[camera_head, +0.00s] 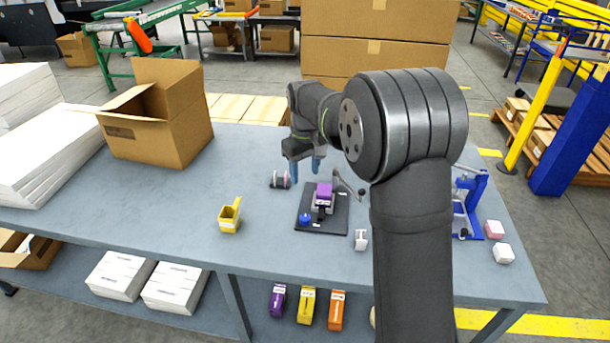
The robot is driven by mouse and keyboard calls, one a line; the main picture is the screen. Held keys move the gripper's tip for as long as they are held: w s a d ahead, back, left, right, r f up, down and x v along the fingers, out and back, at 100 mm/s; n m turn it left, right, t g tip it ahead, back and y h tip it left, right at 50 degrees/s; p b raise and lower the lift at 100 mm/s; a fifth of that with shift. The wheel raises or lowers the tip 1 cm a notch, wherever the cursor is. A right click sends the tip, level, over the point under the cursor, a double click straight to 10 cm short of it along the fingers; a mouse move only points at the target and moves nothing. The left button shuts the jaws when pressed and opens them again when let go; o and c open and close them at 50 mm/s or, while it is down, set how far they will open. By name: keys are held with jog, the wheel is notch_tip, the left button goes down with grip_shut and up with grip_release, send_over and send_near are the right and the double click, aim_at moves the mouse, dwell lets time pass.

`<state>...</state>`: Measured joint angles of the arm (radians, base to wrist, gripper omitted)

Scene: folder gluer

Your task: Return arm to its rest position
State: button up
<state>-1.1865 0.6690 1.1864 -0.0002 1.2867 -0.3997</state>
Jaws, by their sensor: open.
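My gripper (305,167) hangs over the middle of the grey-blue table (165,220), pointing down, with its two blue fingers apart and nothing between them. My dark arm rises from the lower right and bends over the table. Below and in front of the gripper, a dark mat (327,224) holds a purple device (323,196) and a small blue piece (305,218).
A yellow scoop-like holder (229,217) stands left of the mat. An open cardboard box (160,130) and white paper stacks (45,150) fill the table's left. A small white item (361,240) and a blue stand (470,205) are at right. Large cartons (375,40) stand behind.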

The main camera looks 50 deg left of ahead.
aim_at(305, 217)
jog(key=shift+f, duration=0.1)
notch_tip(305, 217, down, 17)
jog(key=shift+f, duration=0.15)
dwell(0.6)
jog(key=shift+f, duration=0.1)
jog(key=shift+m, duration=1.6)
jog(key=m, duration=1)
jog(key=shift+m, duration=2)
